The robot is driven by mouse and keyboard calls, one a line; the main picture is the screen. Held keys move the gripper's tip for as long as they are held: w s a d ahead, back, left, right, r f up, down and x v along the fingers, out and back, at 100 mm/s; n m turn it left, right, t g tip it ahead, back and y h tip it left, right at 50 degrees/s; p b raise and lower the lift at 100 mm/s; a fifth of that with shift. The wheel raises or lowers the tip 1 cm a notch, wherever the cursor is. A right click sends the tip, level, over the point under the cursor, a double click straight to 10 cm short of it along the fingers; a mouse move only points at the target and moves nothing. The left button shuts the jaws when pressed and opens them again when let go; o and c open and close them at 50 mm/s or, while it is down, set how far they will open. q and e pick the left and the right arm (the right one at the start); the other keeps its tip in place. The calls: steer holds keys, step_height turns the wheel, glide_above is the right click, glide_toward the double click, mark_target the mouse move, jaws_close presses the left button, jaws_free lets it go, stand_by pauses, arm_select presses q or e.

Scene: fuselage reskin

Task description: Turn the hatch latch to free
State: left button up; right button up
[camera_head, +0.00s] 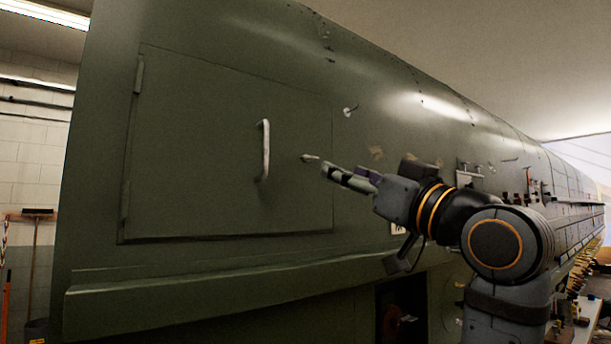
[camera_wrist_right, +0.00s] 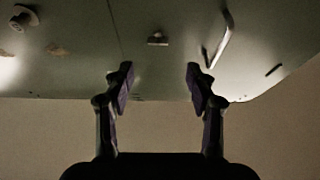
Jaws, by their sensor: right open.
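The closed hatch (camera_head: 210,110) is a flat green door in the green fuselage side. A small light latch (camera_head: 310,158) sits near its right edge, right of the pale bar handle (camera_head: 264,150). My right gripper (camera_head: 330,171) points at the latch from the right, its tips close to it in the picture. In the right wrist view the gripper (camera_wrist_right: 158,78) is open and empty. The latch (camera_wrist_right: 157,39) lies ahead, between the finger directions and apart from them. The handle (camera_wrist_right: 220,40) is to its right. My left gripper is not in view.
A small knob (camera_head: 350,110) sticks out of the fuselage skin right of the hatch; it also shows in the right wrist view (camera_wrist_right: 22,17). A ledge (camera_head: 200,290) runs below the hatch. Small fittings (camera_head: 530,185) protrude farther right. A broom (camera_head: 36,240) leans at the left wall.

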mark_target(311, 158)
steer(key=p+x, duration=0.5)
steer(key=x, duration=0.4)
steer(key=shift+w+r, duration=0.1)
steer(key=shift+r, duration=0.1)
steer(key=shift+w+a+r, duration=0.1)
steer(key=shift+w+a, duration=0.1)
steer(key=shift+w, duration=0.3)
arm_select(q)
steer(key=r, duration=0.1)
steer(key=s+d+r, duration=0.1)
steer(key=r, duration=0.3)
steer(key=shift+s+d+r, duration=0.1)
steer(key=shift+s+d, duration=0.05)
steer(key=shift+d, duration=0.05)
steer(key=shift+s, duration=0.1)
arm_select(e)
steer(key=shift+c, duration=1)
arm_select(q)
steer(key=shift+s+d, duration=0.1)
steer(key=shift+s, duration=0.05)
arm_select(e)
steer(key=c, duration=1)
